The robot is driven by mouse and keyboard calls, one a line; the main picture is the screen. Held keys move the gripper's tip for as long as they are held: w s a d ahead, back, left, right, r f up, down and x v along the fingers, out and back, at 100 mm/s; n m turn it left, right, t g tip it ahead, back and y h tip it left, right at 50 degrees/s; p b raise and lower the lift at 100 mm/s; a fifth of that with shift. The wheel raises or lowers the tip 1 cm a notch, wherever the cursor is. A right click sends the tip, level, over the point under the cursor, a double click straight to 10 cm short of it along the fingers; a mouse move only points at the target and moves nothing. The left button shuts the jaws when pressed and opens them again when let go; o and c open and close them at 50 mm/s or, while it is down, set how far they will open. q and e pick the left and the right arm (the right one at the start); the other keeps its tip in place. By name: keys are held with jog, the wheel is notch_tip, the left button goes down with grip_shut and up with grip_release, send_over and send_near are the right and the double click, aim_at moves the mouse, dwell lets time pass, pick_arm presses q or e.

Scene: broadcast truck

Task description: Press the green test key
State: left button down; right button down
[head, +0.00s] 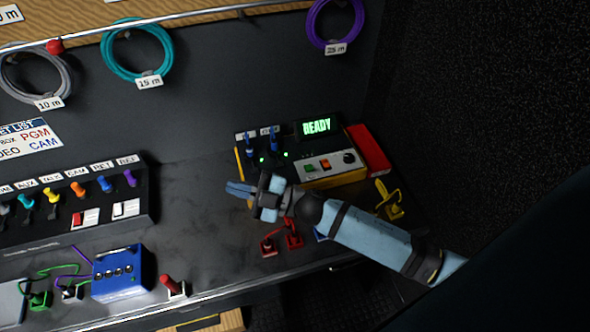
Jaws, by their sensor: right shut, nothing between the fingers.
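The green test key (309,168) is a small square button on the front panel of a yellow tester (335,179) at the back right of the bench. An orange-red key (325,164) and a black knob (348,158) sit to its right. The tester's screen (317,127) reads READY in green. My right gripper (239,189) is shut and empty. It points left, in front of the tester's left part and left of the green key, apart from the key. My right arm covers part of the tester's front edge. My left gripper is not in view.
Two dark blue plugs (250,146) stand at the tester's left, with small green lights. Red connectors (292,236) lie below my right wrist, and a yellow connector (391,201) lies right of my arm. A patch panel (100,225) fills the left. The bench between is clear.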

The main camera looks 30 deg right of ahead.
jog(key=w+d+f+n+g+h+b, duration=0.2)
jog(key=d+f+n+g+h+b, duration=0.15)
jog(key=n+g, duration=0.4)
jog(key=w+d+f+n+g+h+b, duration=0.2)
jog(key=d+f+n+g+h+b, duration=0.15)
jog(key=n+g, duration=0.45)
jog(key=w+d+r+t+h+b, duration=0.1)
jog(key=w+d+h+b, duration=0.1)
jog(key=d+h, duration=0.3)
jog(key=w+d+r+m+t+h+b, duration=0.1)
jog(key=w+d+h, duration=0.3)
jog(key=d, duration=0.9)
jog(key=shift+w+r+h+b, duration=0.3)
jog(key=shift+r+h+b, duration=0.1)
jog(key=shift+r+b, duration=0.3)
jog(key=shift+m+t, duration=0.25)
